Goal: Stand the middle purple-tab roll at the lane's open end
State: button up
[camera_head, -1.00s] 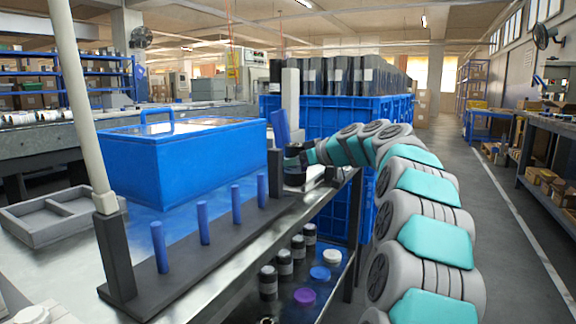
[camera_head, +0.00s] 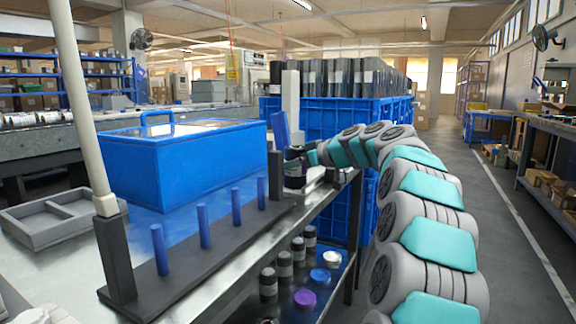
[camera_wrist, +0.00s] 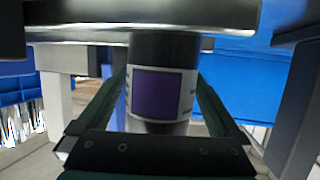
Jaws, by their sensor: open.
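A dark roll with a white band and a purple patch (camera_wrist: 158,95) stands between my fingers in the wrist view, with bare gaps beside it. In the head view this roll (camera_head: 294,171) is upright at the far end of the bench's metal strip, beside the dark peg rail. My gripper (camera_head: 302,156) is open around the roll; its two fingers (camera_wrist: 158,112) flank it in the wrist view. The roll's one end is hidden behind a dark bar in the wrist view. Whether a finger touches it I cannot tell.
The dark rail (camera_head: 205,250) carries several blue pegs. A blue box (camera_head: 185,165) stands behind it, with a grey tray (camera_head: 62,215) at left. Several dark rolls (camera_head: 285,263) and a purple-topped one (camera_head: 305,299) are on the lower shelf. Blue crates (camera_head: 330,118) stand behind.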

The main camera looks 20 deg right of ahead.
jog(key=v, duration=1.1)
jog(key=shift+s, duration=0.25)
